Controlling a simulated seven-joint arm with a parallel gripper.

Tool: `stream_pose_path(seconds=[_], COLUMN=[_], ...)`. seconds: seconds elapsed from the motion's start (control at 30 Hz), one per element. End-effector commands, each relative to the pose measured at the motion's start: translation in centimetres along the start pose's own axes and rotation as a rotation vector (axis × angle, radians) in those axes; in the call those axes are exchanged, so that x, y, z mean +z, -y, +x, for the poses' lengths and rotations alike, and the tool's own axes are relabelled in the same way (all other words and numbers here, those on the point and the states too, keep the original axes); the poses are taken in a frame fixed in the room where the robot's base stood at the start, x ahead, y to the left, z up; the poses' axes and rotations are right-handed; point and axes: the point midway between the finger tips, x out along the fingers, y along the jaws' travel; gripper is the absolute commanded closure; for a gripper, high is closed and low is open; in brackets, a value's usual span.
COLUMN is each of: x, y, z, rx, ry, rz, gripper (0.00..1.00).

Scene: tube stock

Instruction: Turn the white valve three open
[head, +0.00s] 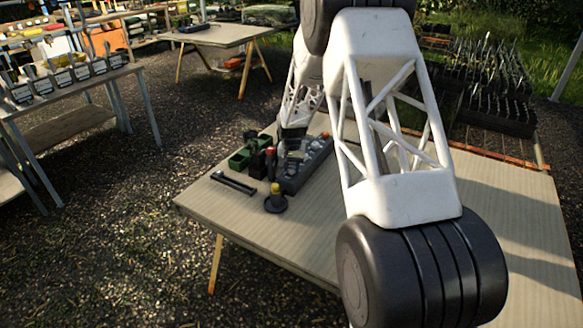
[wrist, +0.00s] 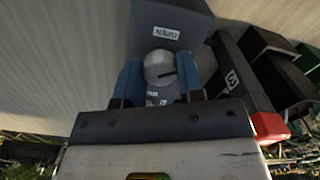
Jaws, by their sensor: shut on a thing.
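My gripper (wrist: 160,82) shows in the wrist view, with its two blue fingers closed on either side of a round pale grey-white valve knob (wrist: 158,66). The knob has a dark slanted line on its face. A small grey piece with a label lies just below the knob, between the fingers. In the head view my own arm hides most of the work spot, and I cannot make out the fingers or the knob there.
Dark boxes (wrist: 283,78) stand right of my gripper. The table's front is clear.

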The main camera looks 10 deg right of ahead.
Motion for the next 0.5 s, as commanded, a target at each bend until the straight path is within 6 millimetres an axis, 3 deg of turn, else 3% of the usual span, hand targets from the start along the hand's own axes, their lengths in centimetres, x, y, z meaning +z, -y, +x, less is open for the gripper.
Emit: stream_pose_path(seconds=[0.5], x=[-0.06], y=[-0.06], z=[-0.07], rx=[0.000], ry=[-0.001], rz=[-0.490], gripper=[0.88])
